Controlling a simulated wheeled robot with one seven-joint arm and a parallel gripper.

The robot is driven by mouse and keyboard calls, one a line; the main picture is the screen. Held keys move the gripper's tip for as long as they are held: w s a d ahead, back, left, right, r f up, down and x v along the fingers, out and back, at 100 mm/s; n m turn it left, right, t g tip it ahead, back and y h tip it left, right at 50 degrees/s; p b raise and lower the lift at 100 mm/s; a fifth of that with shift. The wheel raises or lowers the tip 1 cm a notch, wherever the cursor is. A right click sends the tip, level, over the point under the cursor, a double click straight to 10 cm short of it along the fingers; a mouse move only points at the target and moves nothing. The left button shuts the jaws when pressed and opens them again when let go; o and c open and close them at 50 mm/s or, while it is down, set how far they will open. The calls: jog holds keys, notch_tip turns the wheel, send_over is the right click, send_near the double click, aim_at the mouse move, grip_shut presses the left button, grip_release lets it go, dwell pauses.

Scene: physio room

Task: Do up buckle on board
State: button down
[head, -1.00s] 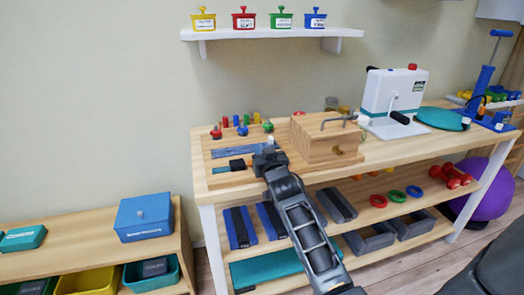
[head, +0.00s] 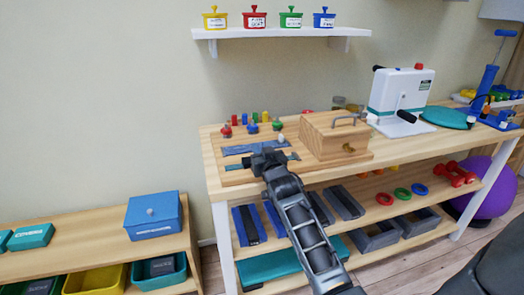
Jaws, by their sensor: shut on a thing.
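The wooden board (head: 236,180) lies at the left end of the table, with blue strap pieces (head: 236,149) across it. My gripper (head: 262,160) is low over the front part of the board, shut on a dark piece of the buckle strap. A short teal strap end (head: 235,167) shows just left of the gripper. Most of the buckle is hidden behind my gripper, so I cannot tell whether its two halves are joined.
A wooden box with a grey handle (head: 333,137) stands close to the right of the board. Several coloured pegs (head: 251,124) stand behind. A white device with a crank (head: 397,95) is further right. Wall shelf (head: 285,32) is above.

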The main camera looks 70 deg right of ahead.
jog(key=shift+w+a, duration=0.15)
jog(key=shift+w, duration=0.05)
jog(key=c, duration=1.1)
grip_release()
jog(key=shift+a, duration=0.1)
jog(key=shift+s+a+f, duration=0.15)
jog(key=shift+s+a, duration=0.15)
jog(key=shift+s, duration=0.05)
jog(key=b+v, duration=0.1)
jog(key=v, duration=0.5)
jog(key=shift+s+a, duration=0.2)
jog(key=shift+a, duration=0.2)
